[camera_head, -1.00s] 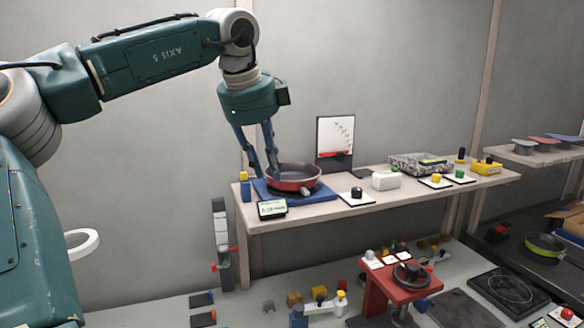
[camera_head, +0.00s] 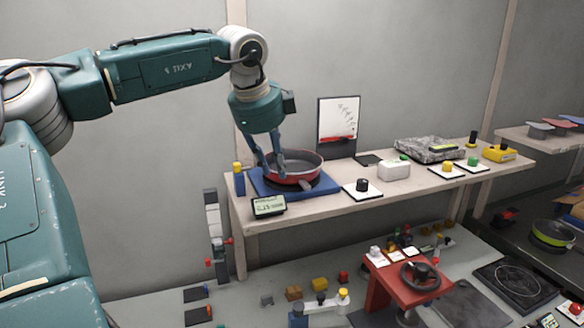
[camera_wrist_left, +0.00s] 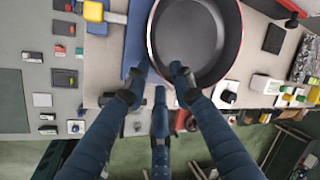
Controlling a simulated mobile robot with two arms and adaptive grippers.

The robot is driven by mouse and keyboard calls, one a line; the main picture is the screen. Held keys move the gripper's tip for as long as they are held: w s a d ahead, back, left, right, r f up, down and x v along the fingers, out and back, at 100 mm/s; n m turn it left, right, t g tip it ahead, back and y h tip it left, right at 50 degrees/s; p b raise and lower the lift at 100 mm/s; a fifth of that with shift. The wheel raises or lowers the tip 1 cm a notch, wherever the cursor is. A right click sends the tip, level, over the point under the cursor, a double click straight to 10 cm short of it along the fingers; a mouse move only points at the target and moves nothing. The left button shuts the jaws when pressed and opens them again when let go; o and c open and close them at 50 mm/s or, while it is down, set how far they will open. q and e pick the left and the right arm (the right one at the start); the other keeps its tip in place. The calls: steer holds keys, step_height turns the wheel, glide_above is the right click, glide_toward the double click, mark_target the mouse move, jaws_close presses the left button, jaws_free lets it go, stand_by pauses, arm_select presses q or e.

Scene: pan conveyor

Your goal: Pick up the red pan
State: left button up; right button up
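The red pan (camera_head: 310,178) has a dark inside and sits level on a blue platform (camera_head: 262,188) with a small display in front, on the long bench. Its short handle points toward the front right. My left gripper (camera_head: 273,166) reaches down from above at the pan's left side, fingers spread. In the left wrist view, the pan (camera_wrist_left: 195,40) fills the top middle. One finger of the gripper (camera_wrist_left: 160,85) overlaps the pan's edge, another is over the blue platform, and a third is lower between them. Whether any finger touches the pan is unclear. My right gripper is out of view.
Right of the pan, the bench holds a button pad (camera_head: 362,192), a white box (camera_head: 394,170) and a grey patterned box (camera_head: 427,150). A framed board (camera_head: 338,118) stands behind it. A yellow-topped blue post (camera_head: 239,180) stands at the left end. A green pan (camera_head: 552,236) is far right.

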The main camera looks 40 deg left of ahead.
mark_target(283, 183)
arm_select(q)
steer(key=p+x, duration=0.1)
steer(key=x, duration=0.2)
steer(key=shift+w+d+f, duration=0.1)
steer(key=shift+w, duration=0.1)
steer(key=shift+f, duration=0.2)
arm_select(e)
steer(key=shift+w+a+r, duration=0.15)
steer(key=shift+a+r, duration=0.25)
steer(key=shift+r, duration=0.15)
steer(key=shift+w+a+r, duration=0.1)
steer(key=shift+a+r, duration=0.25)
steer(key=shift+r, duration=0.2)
arm_select(q)
jaws_close()
steer(key=shift+w+r, duration=0.1)
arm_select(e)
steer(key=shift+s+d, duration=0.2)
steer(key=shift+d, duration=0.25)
arm_select(q)
steer(key=shift+r, duration=0.1)
